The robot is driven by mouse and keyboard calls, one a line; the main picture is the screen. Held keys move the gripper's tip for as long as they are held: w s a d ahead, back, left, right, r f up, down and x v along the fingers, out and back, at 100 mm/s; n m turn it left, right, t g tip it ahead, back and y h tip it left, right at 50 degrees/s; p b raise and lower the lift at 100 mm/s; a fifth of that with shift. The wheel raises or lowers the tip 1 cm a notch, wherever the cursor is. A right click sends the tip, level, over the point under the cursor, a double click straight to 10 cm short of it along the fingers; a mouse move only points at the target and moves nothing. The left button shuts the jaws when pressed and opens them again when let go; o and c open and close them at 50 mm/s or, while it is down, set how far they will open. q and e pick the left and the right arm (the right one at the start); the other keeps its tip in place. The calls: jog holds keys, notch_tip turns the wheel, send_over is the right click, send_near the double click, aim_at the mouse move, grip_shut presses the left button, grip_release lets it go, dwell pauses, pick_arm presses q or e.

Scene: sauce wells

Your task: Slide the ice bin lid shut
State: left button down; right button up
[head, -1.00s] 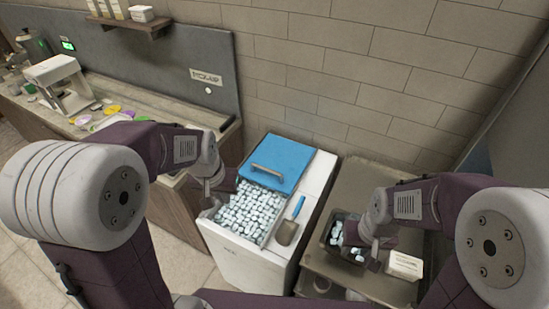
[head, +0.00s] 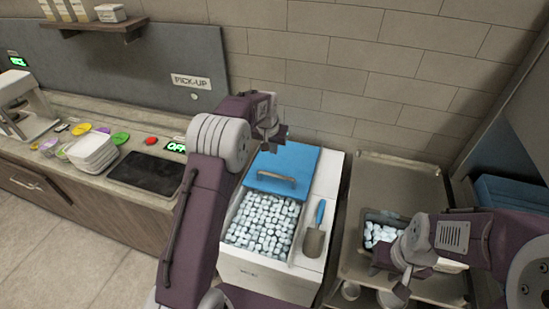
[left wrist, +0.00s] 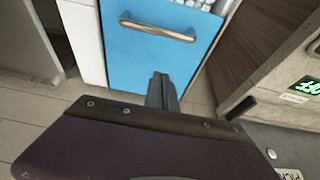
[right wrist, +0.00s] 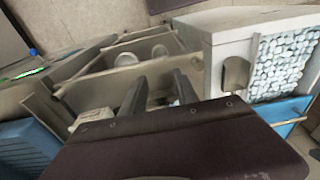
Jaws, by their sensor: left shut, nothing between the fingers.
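The white ice bin (head: 265,276) stands against the wall. Its blue lid (head: 287,158) covers the rear part, and the front is open, showing ice cubes (head: 262,224). The lid's metal handle (head: 277,178) is at its front edge. My left gripper (head: 273,138) is shut and empty near the lid's rear left corner; whether it touches is unclear. In the left wrist view its closed fingers (left wrist: 162,84) overlap the lid (left wrist: 140,65), with the handle (left wrist: 158,28) beyond them. My right gripper (head: 403,284) is open over the side counter; its fingers (right wrist: 160,88) show apart in the right wrist view.
A blue-handled scoop (head: 315,238) lies on the bin's right ledge. A dark tub of ice (head: 378,234) sits on the metal counter (head: 395,180) right of the bin, by my right gripper. A wall (head: 330,60) rises close behind the bin. A counter with plates (head: 92,152) is on the left.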

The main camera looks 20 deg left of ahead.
pick_arm(q)
jog(key=x, duration=0.7)
jog(key=shift+w+f+p, duration=0.15)
jog(key=shift+f+p, duration=0.2)
jog(key=shift+f, duration=0.35)
jog(key=s, duration=0.3)
jog(key=shift+a+f+p, duration=0.2)
jog(key=shift+f+p, duration=0.05)
jog(key=shift+p, duration=0.05)
jog(key=shift+s, duration=0.35)
jog(key=shift+d+f, duration=0.1)
jog(key=shift+s, duration=0.15)
